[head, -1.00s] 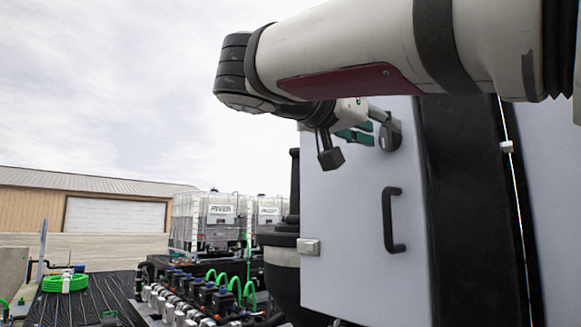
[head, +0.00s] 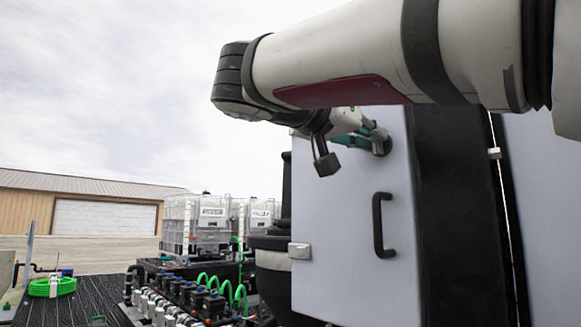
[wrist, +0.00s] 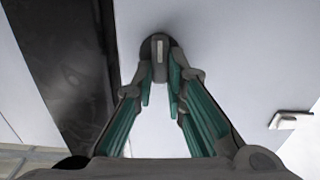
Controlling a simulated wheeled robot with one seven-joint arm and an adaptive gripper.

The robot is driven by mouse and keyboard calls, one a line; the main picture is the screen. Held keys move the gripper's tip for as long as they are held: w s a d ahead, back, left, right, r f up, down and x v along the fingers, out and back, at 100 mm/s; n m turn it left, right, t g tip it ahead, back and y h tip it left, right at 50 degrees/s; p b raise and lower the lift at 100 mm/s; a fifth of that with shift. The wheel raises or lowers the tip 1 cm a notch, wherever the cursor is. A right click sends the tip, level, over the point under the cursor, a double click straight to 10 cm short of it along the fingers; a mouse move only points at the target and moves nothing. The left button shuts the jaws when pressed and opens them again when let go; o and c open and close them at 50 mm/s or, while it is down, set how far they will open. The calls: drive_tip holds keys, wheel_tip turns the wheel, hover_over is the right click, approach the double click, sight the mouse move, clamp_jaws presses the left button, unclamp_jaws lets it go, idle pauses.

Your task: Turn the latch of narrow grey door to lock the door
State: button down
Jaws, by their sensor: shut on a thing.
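The narrow grey door (head: 335,235) stands upright and looks closed in the head view, with its face towards me. Its latch (head: 384,145) is a dark round base with a short lever, high on the door above the black handle; my gripper partly hides it. In the wrist view the latch lever (wrist: 159,48) points along the picture's height on its dark round base, at the fingertips. My gripper (wrist: 160,75) has teal-lined fingers that are shut on the lever from both sides. In the head view my gripper (head: 368,136) meets the latch from the left.
A black pull handle (head: 381,225) sticks out below the latch. A metal fitting (head: 299,251) sits on the door's left edge. A black post (head: 455,220) borders the door on the right. Valves with green hoses (head: 215,290) and clear tanks (head: 205,225) stand at the left.

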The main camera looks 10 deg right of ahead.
drive_tip(key=shift+w+a+f+n+p, duration=0.15)
drive_tip(key=shift+n+p, duration=1.6)
drive_tip(key=shift+n, duration=1.15)
drive_tip(key=shift+w+a+f+n+p, duration=0.1)
drive_tip(key=shift+f+n+p, duration=0.1)
drive_tip(key=shift+n+p, duration=2.15)
drive_tip(key=shift+w+a+f+n+p, duration=0.15)
drive_tip(key=shift+n+p, duration=1.05)
drive_tip(key=shift+n, duration=2.25)
drive_tip(key=shift+f, duration=0.1)
drive_tip(key=c, duration=1.6)
unclamp_jaws()
drive_tip(key=v, duration=1.2)
